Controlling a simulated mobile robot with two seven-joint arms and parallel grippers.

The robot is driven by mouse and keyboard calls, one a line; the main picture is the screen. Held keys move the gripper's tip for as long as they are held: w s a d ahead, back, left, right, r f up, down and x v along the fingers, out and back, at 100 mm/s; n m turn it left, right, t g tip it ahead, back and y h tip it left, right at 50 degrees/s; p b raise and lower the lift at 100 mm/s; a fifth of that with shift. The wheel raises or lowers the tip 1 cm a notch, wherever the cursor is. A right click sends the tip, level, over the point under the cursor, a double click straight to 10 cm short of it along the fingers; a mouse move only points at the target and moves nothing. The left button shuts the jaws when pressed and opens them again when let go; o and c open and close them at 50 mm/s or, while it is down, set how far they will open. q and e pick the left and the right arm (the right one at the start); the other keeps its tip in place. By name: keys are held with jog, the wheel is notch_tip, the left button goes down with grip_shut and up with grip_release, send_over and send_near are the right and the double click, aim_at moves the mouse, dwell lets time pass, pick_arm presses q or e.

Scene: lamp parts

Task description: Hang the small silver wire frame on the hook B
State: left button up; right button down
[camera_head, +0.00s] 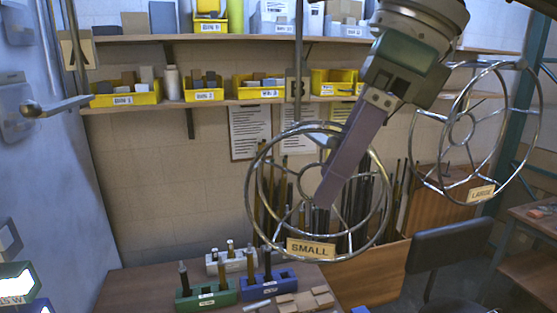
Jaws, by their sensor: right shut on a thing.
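The small silver wire frame (310,249) has two rings joined by spokes and a tag reading SMALL. It is upright in the middle of the head view. My right gripper (326,203) reaches down from the upper right, its long finger across the frame's inner part, and is shut on the frame. Hook B (298,89) is a dark rod coming down from above with a plate marked B. Its lower end meets the frame's top edge in the picture; I cannot tell whether they touch. My left gripper is not in view.
A larger wire frame (482,193) tagged LARGE hangs at the right. A plate marked A (76,50) is on another rod at the upper left. Shelves with yellow bins line the back wall. A table (140,290) with coloured peg blocks stands below; a dark chair (450,245) is at the right.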

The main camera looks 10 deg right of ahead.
jog(key=shift+c, duration=0.4)
grip_release()
jog(key=shift+w+a, duration=0.15)
jog(key=shift+a, duration=0.2)
